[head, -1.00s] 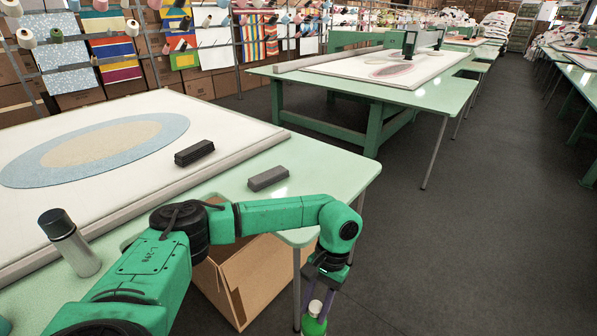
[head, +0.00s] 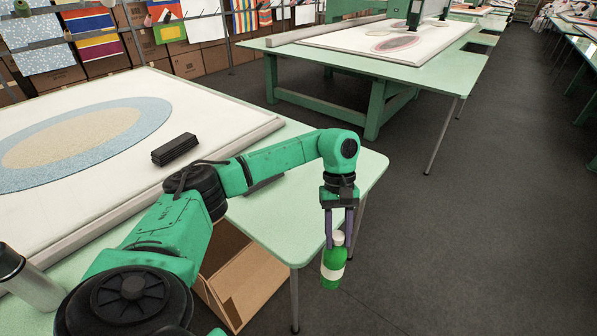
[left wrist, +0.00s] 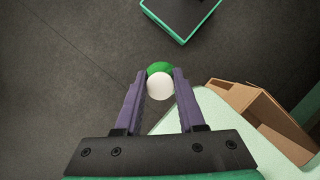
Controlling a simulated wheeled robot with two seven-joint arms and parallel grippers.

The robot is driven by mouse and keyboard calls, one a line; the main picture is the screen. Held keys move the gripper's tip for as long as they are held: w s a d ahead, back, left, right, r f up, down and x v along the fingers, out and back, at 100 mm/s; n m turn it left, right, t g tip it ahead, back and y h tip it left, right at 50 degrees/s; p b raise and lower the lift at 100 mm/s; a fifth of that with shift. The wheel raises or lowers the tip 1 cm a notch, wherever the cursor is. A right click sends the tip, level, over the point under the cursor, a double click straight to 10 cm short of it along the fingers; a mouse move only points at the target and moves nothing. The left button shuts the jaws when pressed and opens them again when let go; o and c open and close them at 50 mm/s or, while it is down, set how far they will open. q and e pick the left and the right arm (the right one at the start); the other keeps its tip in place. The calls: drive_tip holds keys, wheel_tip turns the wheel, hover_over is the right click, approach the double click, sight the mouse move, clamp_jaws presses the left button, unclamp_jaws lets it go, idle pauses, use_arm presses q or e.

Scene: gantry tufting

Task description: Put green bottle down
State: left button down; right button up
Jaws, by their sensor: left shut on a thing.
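The green bottle (head: 333,264) has a white cap and a pale band. It hangs upright below my left gripper (head: 340,232), which is shut on it near the cap. In the head view the bottle is in front of the near table's right end, over the dark floor. In the left wrist view the white cap (left wrist: 160,86) sits between the two purple fingers of my left gripper (left wrist: 160,80), with green bottle showing behind it. My right gripper is not in view.
The near green table (head: 300,225) has free room at its right end. A black block (head: 175,150) lies on its white panel, and a grey bottle (head: 28,283) stands at left. An open cardboard box (head: 245,280) is on the floor below. Another table (head: 440,75) stands behind.

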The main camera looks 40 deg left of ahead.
use_arm(q)
drive_tip(key=w+a+r+n+t+y+p, duration=0.1)
drive_tip(key=w+a+r+n+t+y, duration=0.2)
drive_tip(key=a+r+n, duration=0.85)
drive_tip(key=w+a+r+n+t+y+p, duration=0.15)
drive_tip(key=a+r+n+t, duration=0.45)
drive_tip(key=r+n, duration=0.95)
wheel_tip(320, 180, down, 22)
drive_tip(key=a+n+g+b, duration=0.1)
drive_tip(key=n, duration=0.1)
drive_tip(key=shift+w+a+f+b, duration=0.15)
drive_tip(key=shift+w+b, duration=0.15)
drive_tip(key=c, duration=0.9)
unclamp_jaws()
drive_tip(key=shift+f+h, duration=0.2)
drive_tip(key=shift+h, duration=0.05)
drive_tip(key=o, duration=0.4)
drive_tip(key=shift+r, duration=0.1)
